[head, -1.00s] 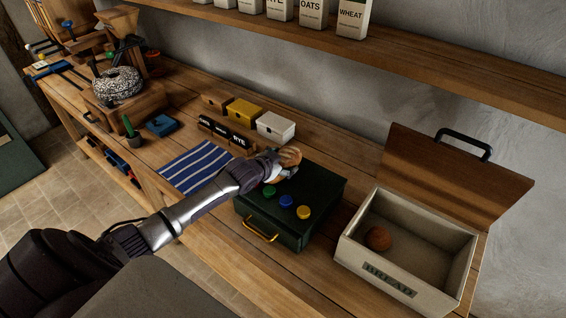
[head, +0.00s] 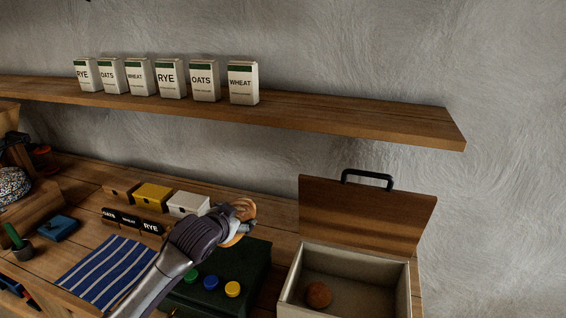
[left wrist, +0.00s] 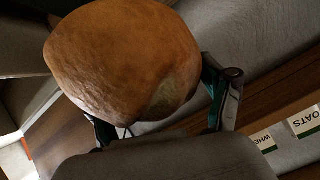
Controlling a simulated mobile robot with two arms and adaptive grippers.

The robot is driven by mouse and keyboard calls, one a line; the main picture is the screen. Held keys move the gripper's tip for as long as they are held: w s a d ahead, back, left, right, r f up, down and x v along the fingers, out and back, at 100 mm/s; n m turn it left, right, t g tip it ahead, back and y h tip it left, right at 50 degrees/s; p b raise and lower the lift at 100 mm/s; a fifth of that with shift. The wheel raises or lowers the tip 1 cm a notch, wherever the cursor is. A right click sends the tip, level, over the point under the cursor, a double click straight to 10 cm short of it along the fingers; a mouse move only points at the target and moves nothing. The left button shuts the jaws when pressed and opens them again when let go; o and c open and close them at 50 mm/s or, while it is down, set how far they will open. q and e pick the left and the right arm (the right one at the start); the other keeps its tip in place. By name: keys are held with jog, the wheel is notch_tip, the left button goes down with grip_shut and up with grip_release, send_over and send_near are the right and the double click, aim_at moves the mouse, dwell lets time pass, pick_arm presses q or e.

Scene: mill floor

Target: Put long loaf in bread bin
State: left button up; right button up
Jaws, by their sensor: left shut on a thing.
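My left gripper (head: 238,226) is shut on a brown loaf (head: 244,207). It holds the loaf raised above the back of the dark green box, left of the bread bin. In the left wrist view the loaf (left wrist: 122,58) fills the space between the fingers (left wrist: 165,110). Its full length is hard to judge from this angle. The bread bin (head: 350,261) is a pale crate with its wooden lid (head: 365,215) standing open at the back. A small round brown loaf (head: 318,294) lies inside. My right gripper is out of view.
The dark green box (head: 255,262) with coloured knobs lies left of the bin. Small drawers (head: 188,204), labelled black blocks (head: 131,221) and a striped cloth (head: 105,270) are farther left. A wall shelf (head: 330,117) with cartons runs above.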

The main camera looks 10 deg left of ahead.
pick_arm(q)
jog(key=s+d+b, duration=0.1)
jog(key=s+d, duration=0.2)
jog(key=s, duration=0.6)
jog(key=s+d+f+b, duration=0.1)
jog(key=s+d+b, duration=0.1)
jog(key=s, duration=0.7)
jog(key=shift+d+f, duration=0.25)
jog(key=shift+d, duration=0.6)
